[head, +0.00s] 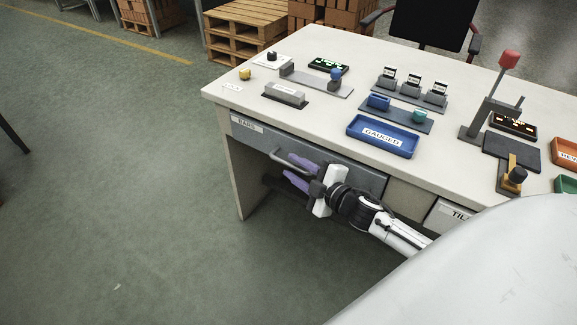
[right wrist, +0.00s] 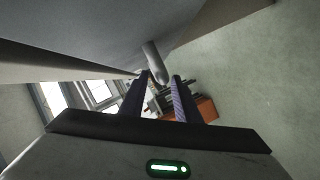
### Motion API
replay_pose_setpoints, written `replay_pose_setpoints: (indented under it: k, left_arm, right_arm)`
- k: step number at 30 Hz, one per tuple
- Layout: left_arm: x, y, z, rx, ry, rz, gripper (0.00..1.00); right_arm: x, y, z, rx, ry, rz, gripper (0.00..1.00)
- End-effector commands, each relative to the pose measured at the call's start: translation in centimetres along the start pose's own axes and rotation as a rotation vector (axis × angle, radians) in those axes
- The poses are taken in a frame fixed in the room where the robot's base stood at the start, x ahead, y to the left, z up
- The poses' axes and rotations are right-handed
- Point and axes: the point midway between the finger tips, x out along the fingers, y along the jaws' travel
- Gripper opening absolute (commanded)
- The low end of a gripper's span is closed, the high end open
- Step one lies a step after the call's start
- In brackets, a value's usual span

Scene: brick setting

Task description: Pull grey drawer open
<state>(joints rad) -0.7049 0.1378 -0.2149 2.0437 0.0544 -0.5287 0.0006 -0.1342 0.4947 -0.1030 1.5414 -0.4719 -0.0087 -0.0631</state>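The grey drawer (head: 345,169) is under the left part of the desk top, with a small label at its left end. Its front looks close to flush with the desk. A bar handle (head: 285,165) stands out from the front. My right gripper (head: 289,168) is at the handle, its two purple fingers apart. In the right wrist view the handle (right wrist: 155,62) shows at the gap between the fingertips (right wrist: 161,76), with room at the sides. Contact cannot be told. My left gripper is not in view.
The desk top (head: 310,130) carries a blue tray (head: 382,137), grey fixtures and a red-knobbed lever (head: 508,62). A second labelled drawer (head: 450,214) is to the right. The floor (head: 130,200) left of the desk is free. Pallets (head: 243,30) stand behind.

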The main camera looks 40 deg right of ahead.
Motion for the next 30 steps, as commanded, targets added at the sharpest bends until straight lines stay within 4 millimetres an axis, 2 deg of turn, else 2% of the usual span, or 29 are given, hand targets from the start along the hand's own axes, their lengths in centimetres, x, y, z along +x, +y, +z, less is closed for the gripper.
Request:
replay_pose_setpoints:
  k: [1,6,17,22,23,30]
  left_arm:
    - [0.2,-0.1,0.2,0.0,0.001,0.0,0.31]
    - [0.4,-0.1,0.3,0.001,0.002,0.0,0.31]
    - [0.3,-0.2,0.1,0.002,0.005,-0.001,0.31]
    - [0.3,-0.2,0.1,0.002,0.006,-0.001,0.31]
    - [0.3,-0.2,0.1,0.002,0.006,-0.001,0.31]
    - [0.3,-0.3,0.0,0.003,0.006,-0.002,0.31]
  right_arm:
    - [0.9,0.1,0.0,-0.001,0.001,0.002,0.29]
    - [2.5,-0.1,0.0,0.001,0.0,0.0,0.29]
    - [3.0,-0.1,0.0,0.002,-0.001,-0.001,0.29]
    - [3.0,-0.1,0.0,0.002,0.0,-0.001,0.02]
    - [3.0,-0.1,0.0,0.002,0.0,-0.001,0.0]
    - [3.0,-0.1,-0.1,0.002,0.0,-0.001,0.0]
